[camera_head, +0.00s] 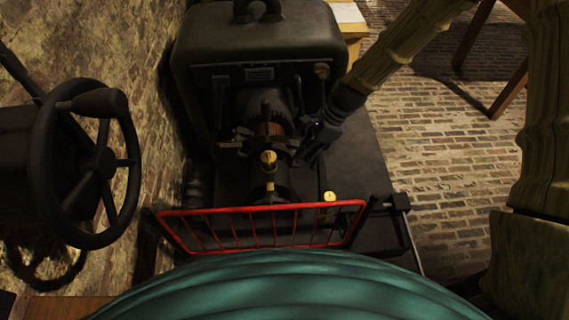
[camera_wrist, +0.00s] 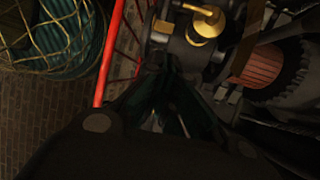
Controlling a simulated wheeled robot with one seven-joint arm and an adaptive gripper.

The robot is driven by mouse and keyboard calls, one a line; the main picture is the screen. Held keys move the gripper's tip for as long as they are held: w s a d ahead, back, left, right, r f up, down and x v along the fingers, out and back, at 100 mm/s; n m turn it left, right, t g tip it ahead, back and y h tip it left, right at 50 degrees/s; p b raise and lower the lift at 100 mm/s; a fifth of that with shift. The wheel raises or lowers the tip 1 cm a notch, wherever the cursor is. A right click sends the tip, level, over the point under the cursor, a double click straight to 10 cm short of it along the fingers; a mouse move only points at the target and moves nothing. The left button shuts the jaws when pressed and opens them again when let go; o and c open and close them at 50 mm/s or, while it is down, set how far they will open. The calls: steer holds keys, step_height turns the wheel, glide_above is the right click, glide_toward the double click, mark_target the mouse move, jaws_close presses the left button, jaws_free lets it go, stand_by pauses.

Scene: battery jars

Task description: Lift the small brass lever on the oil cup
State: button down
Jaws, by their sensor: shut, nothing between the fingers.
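A small brass oil cup (camera_head: 268,158) stands on the dark machine's bearing in front of the copper commutator. In the wrist view the brass cup (camera_wrist: 208,22) is at the top, with a short brass lever (camera_wrist: 194,9) sticking out to the left from its top. The lever is too small to make out in the head view. My gripper (camera_head: 306,156) is to the right of the cup, pointing down and left over the machine. In the wrist view its dark fingers (camera_wrist: 167,78) are together and empty, below the cup and apart from it.
A red guard rail (camera_head: 262,207) runs across the machine's front. A second brass fitting (camera_head: 329,196) sits near its right end. The copper commutator (camera_head: 268,131) lies behind the cup. A black handwheel (camera_head: 97,160) is at left. Brick floor (camera_head: 450,150) is open at right.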

mark_target(269, 161)
steer(key=a+f+p, duration=0.1)
steer(key=a+f, duration=0.5)
steer(key=a, duration=0.1)
steer(key=shift+s+f, duration=0.25)
stand_by(0.5)
steer(key=shift+a, duration=0.1)
steer(key=shift+r+p, duration=0.2)
steer(key=shift+p, duration=0.2)
